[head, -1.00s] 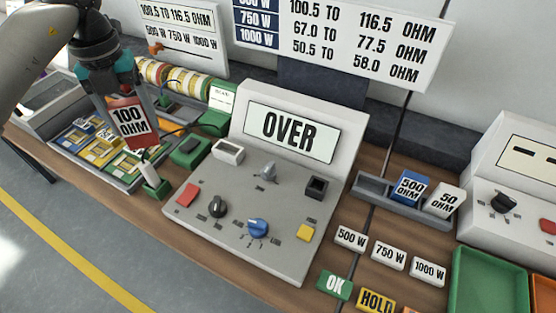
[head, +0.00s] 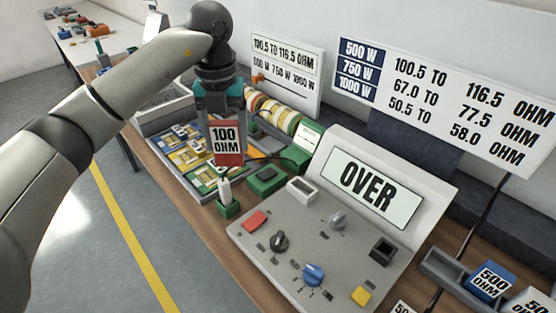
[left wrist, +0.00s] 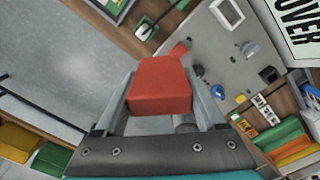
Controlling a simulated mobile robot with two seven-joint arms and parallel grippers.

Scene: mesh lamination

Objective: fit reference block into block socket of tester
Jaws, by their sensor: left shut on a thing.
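My left gripper (head: 225,118) is shut on the red reference block (head: 228,158), which has a white "100 OHM" label. It holds the block upright in the air, left of the tester (head: 262,240). The block also shows between the fingers in the left wrist view (left wrist: 160,85). The tester's sloped panel has an empty white-rimmed socket (head: 301,190) at its upper left and a black square socket (head: 382,250) at its right. The white-rimmed socket also shows in the left wrist view (left wrist: 227,13), apart from the block. The tester's display (head: 372,188) reads "OVER". My right gripper is not in view.
Knobs, such as the blue one (head: 313,274), and a red button (head: 254,221) stand up from the panel. A green holder with a white-tipped tool (head: 227,205) and a green box (head: 266,179) stand left of the tester. A parts tray (head: 160,142) lies behind. A blue "500 OHM" block (head: 490,280) sits at right.

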